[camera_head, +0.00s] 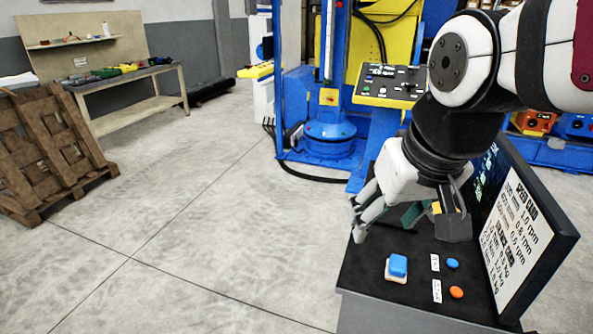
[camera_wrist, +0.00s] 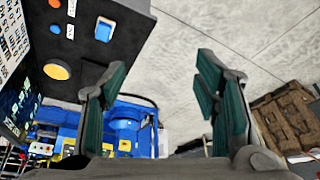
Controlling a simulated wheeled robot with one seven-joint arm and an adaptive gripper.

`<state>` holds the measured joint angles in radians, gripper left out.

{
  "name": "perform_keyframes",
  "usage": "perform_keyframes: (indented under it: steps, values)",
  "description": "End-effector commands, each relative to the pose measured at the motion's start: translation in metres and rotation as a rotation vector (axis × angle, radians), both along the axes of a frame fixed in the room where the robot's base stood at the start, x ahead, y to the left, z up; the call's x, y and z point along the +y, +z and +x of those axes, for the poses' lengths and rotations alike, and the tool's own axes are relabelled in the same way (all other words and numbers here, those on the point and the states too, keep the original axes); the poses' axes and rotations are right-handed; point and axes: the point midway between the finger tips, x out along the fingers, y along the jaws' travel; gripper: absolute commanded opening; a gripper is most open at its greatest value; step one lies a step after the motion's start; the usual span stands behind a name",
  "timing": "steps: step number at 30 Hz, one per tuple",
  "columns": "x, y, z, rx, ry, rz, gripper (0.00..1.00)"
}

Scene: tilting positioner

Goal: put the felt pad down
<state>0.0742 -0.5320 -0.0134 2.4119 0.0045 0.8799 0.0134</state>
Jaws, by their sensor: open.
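A small blue block-like piece (camera_head: 398,264) sits on a pale, cream-edged base on the dark console top (camera_head: 372,274). It also shows in the wrist view (camera_wrist: 103,30) near the console's edge. I cannot tell for sure which of these layers is the felt pad. My gripper (camera_head: 388,216) is above the far part of the console, beyond the blue piece and apart from it. In the wrist view, its teal-lined fingers (camera_wrist: 160,78) are spread wide, with nothing between them.
An upright screen with a white speed card (camera_head: 515,235) stands at the console's right. A blue button (camera_head: 452,263) and an orange button (camera_head: 457,292) sit beside labels. Blue machinery (camera_head: 330,145) stands behind. A wooden pallet (camera_head: 50,150) leans at left; the middle floor is clear.

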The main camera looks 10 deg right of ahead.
Motion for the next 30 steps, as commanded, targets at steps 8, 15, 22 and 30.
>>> perform_keyframes:
  steps: [8,15,22,30]
  values:
    - [0.020,0.004,-0.045,-0.078,0.093,-0.023,0.56]
    - [0.021,0.004,-0.049,-0.083,0.101,-0.026,0.56]
    - [0.021,0.004,-0.049,-0.084,0.100,-0.025,0.88]
    - [0.021,0.004,-0.048,-0.084,0.099,-0.025,0.68]
